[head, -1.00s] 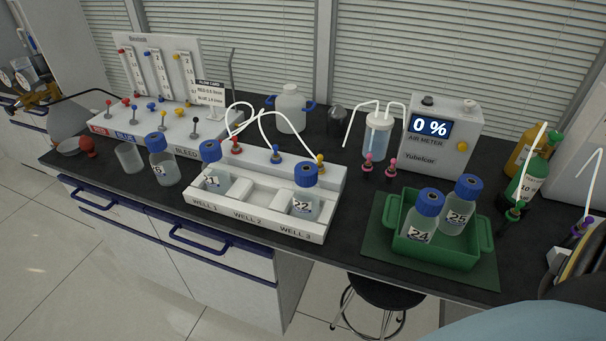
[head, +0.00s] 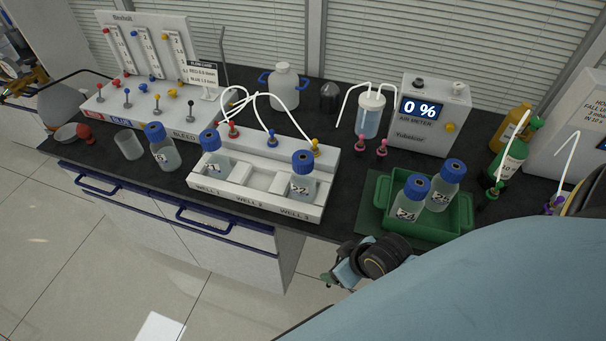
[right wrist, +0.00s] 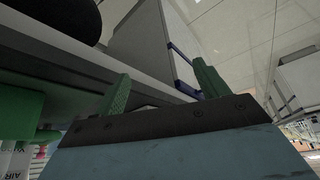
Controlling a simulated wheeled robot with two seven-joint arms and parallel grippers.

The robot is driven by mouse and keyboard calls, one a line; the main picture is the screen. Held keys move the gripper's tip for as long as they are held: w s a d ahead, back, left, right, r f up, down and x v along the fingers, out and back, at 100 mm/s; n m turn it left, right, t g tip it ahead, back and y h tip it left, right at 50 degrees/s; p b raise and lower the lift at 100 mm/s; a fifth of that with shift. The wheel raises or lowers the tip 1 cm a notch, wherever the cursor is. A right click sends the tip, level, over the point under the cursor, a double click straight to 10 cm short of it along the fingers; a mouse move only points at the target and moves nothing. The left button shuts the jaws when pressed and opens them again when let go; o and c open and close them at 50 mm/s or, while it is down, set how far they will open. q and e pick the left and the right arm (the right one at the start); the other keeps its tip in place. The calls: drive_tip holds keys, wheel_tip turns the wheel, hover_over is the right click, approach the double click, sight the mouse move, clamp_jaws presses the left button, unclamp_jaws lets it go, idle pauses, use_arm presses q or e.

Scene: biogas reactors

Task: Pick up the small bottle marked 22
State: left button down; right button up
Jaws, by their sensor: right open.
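The small bottle marked 22 (head: 302,187), clear with a blue cap, stands upright in well 3 of the white well block (head: 240,207). My right gripper (head: 328,279) is low in front of the bench's front edge, below and to the right of bottle 22 in the head view, clear of it. In the right wrist view its two green fingers (right wrist: 163,88) are apart with nothing between them. That view looks along the bench side and floor and does not show bottle 22. My left gripper is in neither view.
Another blue-capped bottle (head: 212,160) stands in well 1; well 2 looks empty. Bottle 24 (head: 409,203) and bottle 25 (head: 440,190) stand in a green tray (head: 467,216). White tubes (head: 262,95) arch behind the block. A bottle (head: 163,153) and a beaker (head: 129,145) stand left.

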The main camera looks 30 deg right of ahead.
drive_tip(key=w+d+r+t+y, duration=0.1)
drive_tip(key=w+d+r+t, duration=0.3)
drive_tip(key=r, duration=0.3)
drive_tip(key=n+t+y+p, duration=0.1)
drive_tip(key=t+y+p, duration=0.1)
drive_tip(key=t, duration=0.1)
approach(311, 163)
drive_tip(key=x, duration=0.6)
drive_tip(key=shift+w+d+f, duration=0.1)
drive_tip(key=shift+w+f, duration=0.05)
drive_tip(key=shift+f, duration=0.05)
drive_tip(key=shift+p+x, duration=0.55)
drive_tip(key=shift+x, duration=2.05)
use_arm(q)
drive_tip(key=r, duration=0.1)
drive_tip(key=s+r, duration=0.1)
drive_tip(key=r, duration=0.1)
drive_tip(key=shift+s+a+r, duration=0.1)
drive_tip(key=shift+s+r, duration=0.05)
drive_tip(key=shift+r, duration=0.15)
use_arm(e)
clamp_jaws()
